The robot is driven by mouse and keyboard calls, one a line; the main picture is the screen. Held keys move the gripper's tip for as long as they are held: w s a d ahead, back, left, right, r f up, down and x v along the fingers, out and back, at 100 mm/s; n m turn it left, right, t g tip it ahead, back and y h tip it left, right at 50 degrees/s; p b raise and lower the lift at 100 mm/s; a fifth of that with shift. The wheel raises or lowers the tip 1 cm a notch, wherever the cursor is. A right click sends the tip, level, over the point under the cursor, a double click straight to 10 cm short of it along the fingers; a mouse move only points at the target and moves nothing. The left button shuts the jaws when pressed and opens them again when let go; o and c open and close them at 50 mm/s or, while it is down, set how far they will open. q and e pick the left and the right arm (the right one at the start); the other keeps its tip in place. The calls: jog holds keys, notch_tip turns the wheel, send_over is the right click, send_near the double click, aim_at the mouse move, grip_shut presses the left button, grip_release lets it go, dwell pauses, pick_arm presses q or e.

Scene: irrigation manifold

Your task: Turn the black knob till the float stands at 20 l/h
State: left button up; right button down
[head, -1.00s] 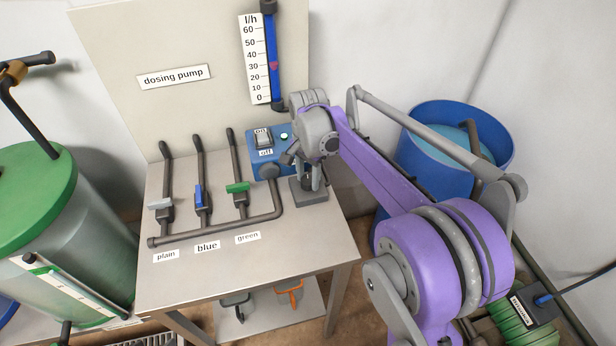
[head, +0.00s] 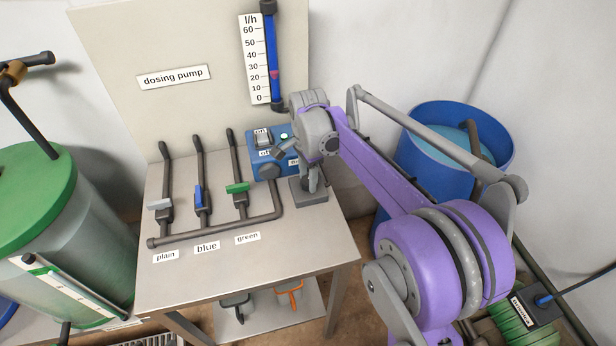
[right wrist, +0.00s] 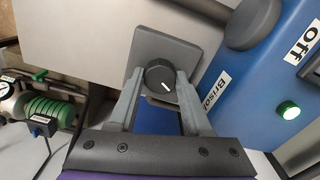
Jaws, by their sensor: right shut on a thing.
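The black knob (right wrist: 158,76) with a white pointer line sits on a grey square plate (right wrist: 186,50) in the right wrist view. My right gripper (right wrist: 160,88) is shut on the knob, one finger on each side. In the head view the right gripper (head: 309,180) points down over the grey base (head: 309,196) and hides most of the knob. The flow gauge (head: 255,58) stands on the back panel, marked 0 to 60 l/h. Its pink-red float (head: 274,74) in the blue tube stands close to the 20 mark, perhaps slightly above. My left gripper is not in view.
The blue pump box (head: 264,165) with its on/off switch and lit green lamp (right wrist: 289,111) is beside the right gripper. Three valves with grey, blue (head: 199,196) and green (head: 237,188) handles stand left. A blue barrel (head: 405,160) is at right. The table front is clear.

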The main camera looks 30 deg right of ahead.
jog(key=shift+c, duration=1.7)
grip_release()
notch_tip(320, 180, up, 11)
jog(key=shift+p, duration=0.35)
jog(key=shift+f, duration=0.15)
